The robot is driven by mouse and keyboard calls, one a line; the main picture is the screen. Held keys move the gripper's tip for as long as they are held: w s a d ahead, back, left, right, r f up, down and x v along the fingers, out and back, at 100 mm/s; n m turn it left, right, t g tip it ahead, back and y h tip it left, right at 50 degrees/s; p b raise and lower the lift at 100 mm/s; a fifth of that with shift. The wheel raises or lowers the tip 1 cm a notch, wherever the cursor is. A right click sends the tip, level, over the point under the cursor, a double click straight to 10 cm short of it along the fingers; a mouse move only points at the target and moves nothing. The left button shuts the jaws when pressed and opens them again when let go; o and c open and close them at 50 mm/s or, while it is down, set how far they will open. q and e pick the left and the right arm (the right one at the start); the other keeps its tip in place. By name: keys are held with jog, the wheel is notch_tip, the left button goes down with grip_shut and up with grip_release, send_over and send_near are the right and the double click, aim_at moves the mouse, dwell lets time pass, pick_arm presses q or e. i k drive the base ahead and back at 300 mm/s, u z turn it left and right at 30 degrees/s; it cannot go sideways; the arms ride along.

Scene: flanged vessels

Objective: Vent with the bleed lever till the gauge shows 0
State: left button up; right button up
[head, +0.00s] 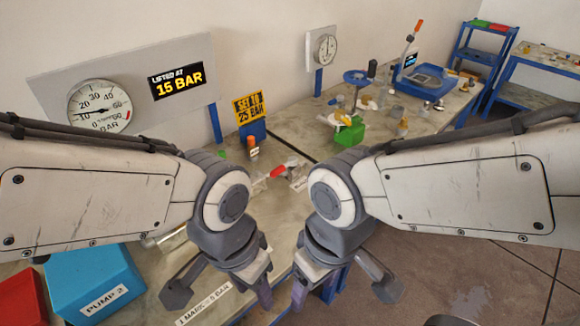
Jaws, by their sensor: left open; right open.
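The round white gauge (98,107), marked in BAR, is on the grey panel at the left; its dark needle appears to point left near 10. A small lever with a red grip (277,172) is on the bench between my two arms, partly hidden by them. I cannot tell for sure if it is the bleed lever. An orange-topped fitting (253,146) stands just behind it. My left gripper (257,286) and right gripper (312,286) are open and empty, side by side at the bench's front, nearer than the lever and apart from it.
A display (177,80) reads "LISTED AT 16 BAR"; a yellow sign (249,107) reads "SET TO 25 BAR". A blue "PUMP 2" box (95,275) and red box (22,298) are at the lower left. A second gauge (323,47), green block (348,134) and loose fittings stand further back.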

aim_at(292, 161)
jog(key=u, duration=0.25)
jog(key=k, duration=0.55)
jog(key=u, duration=0.5)
jog(key=k, duration=0.65)
jog(key=z, duration=0.6)
jog(key=i, duration=1.75)
jog(key=u, duration=0.55)
